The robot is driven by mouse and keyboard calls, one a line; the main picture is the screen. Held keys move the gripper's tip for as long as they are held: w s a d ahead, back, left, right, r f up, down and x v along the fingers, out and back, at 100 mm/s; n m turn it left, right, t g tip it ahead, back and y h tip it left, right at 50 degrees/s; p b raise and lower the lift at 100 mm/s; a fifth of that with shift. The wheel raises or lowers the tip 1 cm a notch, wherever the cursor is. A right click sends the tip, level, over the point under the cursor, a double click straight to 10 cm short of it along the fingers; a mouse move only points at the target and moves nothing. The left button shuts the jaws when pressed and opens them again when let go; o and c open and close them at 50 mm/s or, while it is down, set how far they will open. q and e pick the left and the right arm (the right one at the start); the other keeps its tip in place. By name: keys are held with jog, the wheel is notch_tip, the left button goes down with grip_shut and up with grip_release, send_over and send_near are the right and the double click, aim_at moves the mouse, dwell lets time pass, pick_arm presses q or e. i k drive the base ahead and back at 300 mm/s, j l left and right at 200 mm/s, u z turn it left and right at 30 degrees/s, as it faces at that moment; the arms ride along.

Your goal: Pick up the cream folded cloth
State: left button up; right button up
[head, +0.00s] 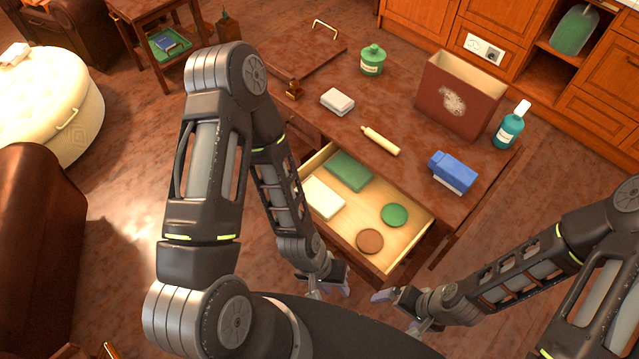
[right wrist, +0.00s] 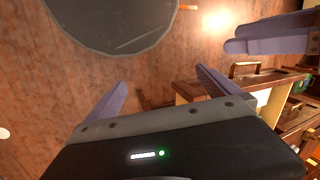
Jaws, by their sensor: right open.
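The cream folded cloth (head: 323,198) lies flat in the left part of an open drawer (head: 407,252), in the head view. A green folded cloth (head: 349,171) lies just behind it. My left gripper (head: 330,287) is in front of the drawer, below and apart from the cream cloth, with its fingers apart and nothing visible between them. My right gripper (head: 396,310) is further right, also outside the drawer, open and empty. Its spread fingers show in the right wrist view (right wrist: 160,95), with my left gripper's fingers at upper right. The cream cloth is not clearly identifiable there.
A green disc (head: 394,215) and a brown disc (head: 369,241) lie in the drawer's right part. The desk (head: 390,110) above bears a white block (head: 337,101), rolling-pin-like cylinder (head: 380,141), blue item (head: 453,170), brown box (head: 455,100) and bottle (head: 508,130).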

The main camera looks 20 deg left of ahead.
aim_at(321, 198)
jog(key=z, duration=0.3)
jog(key=j+z, duration=0.35)
jog(key=j, duration=0.15)
jog(key=j+z, duration=0.3)
jog(key=j, duration=0.8)
jog(key=k+j+z, duration=0.1)
jog(key=j, duration=1)
jog(key=k+j+z, duration=0.1)
jog(key=j, duration=1)
jog(key=k+j+z, duration=0.1)
jog(key=j, duration=0.45)
jog(key=k+j, duration=0.15)
jog(key=j, duration=0.4)
